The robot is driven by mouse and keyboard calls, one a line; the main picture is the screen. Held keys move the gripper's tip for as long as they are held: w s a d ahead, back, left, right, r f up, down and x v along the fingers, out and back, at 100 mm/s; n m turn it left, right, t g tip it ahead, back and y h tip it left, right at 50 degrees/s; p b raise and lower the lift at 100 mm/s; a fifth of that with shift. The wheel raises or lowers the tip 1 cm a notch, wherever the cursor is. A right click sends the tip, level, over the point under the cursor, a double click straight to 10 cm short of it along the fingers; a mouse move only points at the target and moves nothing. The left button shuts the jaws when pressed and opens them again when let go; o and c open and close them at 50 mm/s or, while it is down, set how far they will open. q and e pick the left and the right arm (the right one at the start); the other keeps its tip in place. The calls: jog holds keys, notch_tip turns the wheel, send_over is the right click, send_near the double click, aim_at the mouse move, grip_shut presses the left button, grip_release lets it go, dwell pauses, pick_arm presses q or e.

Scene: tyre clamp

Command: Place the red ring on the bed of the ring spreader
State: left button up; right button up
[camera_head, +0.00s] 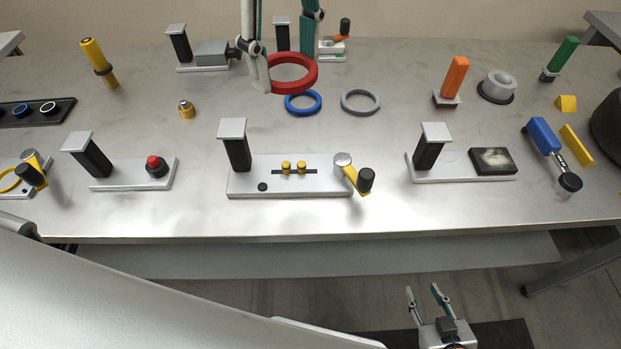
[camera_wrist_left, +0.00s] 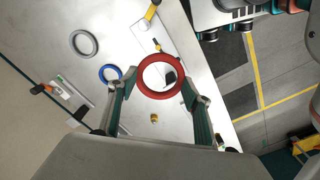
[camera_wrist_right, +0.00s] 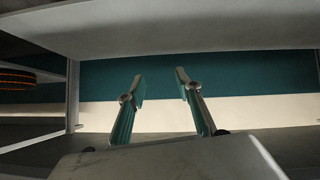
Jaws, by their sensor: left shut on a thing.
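The red ring (camera_head: 311,73) is at the back middle of the bench in the head view. My left gripper (camera_head: 288,72) is shut on it, one finger at its left side; the far fingertip is partly hidden. In the left wrist view the red ring (camera_wrist_left: 160,93) lies between the fingertips (camera_wrist_left: 157,88), seemingly above the bench. The likely ring spreader (camera_head: 240,188) is the front middle plate with two yellow pins, a dark slot and a yellow lever. Its bed holds no ring. My right gripper (camera_head: 428,292) is open and empty, low before the bench; its fingers show apart (camera_wrist_right: 160,85).
A blue ring (camera_head: 289,107) and a grey ring (camera_head: 347,103) lie near the red one. A small brass part (camera_head: 186,109) is left of them. Plates with posts flank the spreader, one with a red button (camera_head: 154,162). The bench between rings and spreader is mostly clear.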

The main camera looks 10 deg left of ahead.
pick_arm(q)
jog(key=b, duration=0.2)
send_over(294, 172)
notch_tip(294, 172, down, 15)
jog(key=shift+f, duration=0.1)
jog(key=shift+f+b, duration=0.35)
jog(key=shift+f, duration=2.05)
jog(key=shift+f, duration=0.1)
jog(key=shift+f, duration=0.1)
jog(key=o, duration=0.9)
